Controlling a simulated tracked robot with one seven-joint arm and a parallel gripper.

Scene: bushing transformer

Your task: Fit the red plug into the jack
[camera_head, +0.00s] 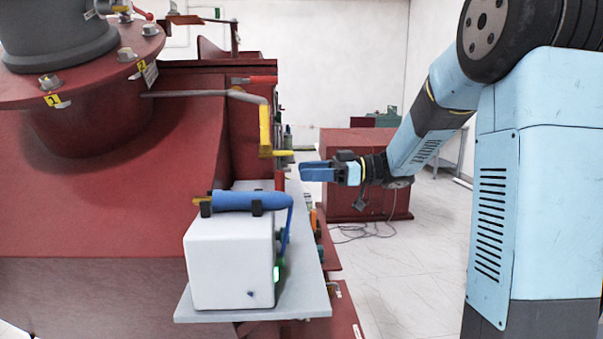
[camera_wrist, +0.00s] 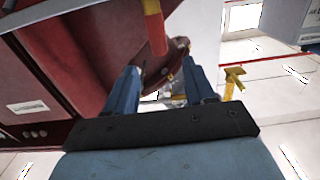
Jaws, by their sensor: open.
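My gripper (camera_head: 316,171) is open and empty in the head view, with its blue fingers pointing left, to the right of the red transformer's edge. In the wrist view my gripper (camera_wrist: 160,85) shows both fingers apart with nothing between them. An orange-red rod with a yellow end (camera_wrist: 154,32) shows beyond the fingertips there; it may be the red plug, but I cannot tell. In the head view a red rod-shaped piece (camera_head: 262,79) sticks out at the transformer's upper right. I cannot make out the jack in either view.
A white box (camera_head: 230,262) with a blue cylinder (camera_head: 245,201) on top stands on a grey shelf (camera_head: 308,262) left of and below my gripper. A yellow bent handle (camera_head: 265,131) is close to the left of my fingers. A red cabinet (camera_head: 365,160) stands behind.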

